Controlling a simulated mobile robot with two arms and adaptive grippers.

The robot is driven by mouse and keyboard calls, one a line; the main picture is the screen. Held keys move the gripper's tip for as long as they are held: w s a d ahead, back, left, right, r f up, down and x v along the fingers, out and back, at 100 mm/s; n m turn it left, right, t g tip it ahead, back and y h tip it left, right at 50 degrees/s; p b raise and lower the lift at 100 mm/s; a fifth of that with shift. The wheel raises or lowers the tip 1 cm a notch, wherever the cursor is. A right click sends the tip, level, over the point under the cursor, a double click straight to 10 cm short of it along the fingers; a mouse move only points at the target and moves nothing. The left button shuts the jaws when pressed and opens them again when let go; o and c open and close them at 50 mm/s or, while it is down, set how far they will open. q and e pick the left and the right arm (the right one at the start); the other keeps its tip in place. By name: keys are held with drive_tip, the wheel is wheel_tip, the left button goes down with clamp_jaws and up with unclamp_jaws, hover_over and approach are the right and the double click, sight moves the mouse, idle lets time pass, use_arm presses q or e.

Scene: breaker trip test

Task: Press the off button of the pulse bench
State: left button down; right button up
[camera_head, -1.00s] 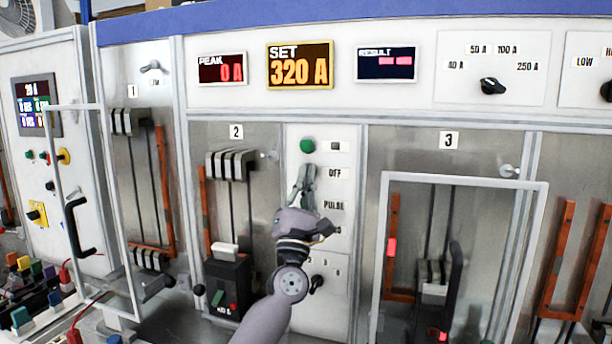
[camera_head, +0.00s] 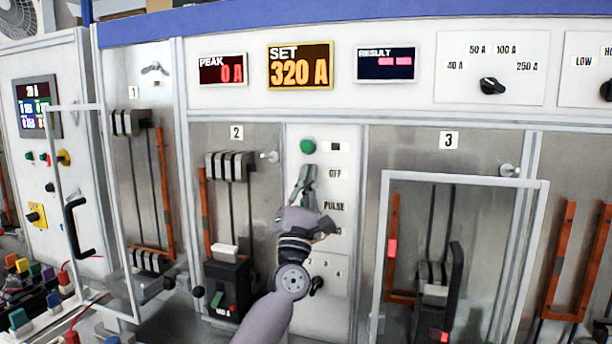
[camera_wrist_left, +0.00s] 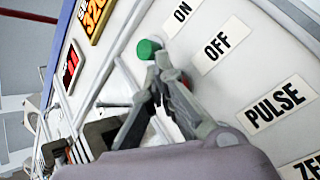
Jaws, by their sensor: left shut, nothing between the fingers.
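The pulse bench's button panel (camera_head: 345,250) is a white upright strip between bays 2 and 3. A green button (camera_head: 307,146) is at its top, and it also shows in the wrist view (camera_wrist_left: 149,48). The OFF label (camera_head: 335,174) is below and to the right, and it is clear in the wrist view (camera_wrist_left: 221,45). My left gripper (camera_head: 307,170) is shut and empty, its fingertips just below the green button, level with OFF.
The PULSE label (camera_head: 334,206) and a small black knob (camera_head: 317,284) are lower on the panel. Displays above show PEAK 0 A, SET 320 A (camera_head: 300,66) and RESULT. A framed clear door (camera_head: 384,240) stands at bay 3. A breaker (camera_head: 228,285) sits in bay 2.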

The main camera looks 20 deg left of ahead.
use_arm(q)
drive_tip(key=shift+s+p, duration=0.7)
drive_tip(key=shift+s, duration=0.2)
drive_tip(key=s+p, duration=0.3)
drive_tip(key=s, duration=0.2)
drive_tip(key=shift+a, duration=0.1)
drive_tip(key=shift+f, duration=0.1)
idle(0.6)
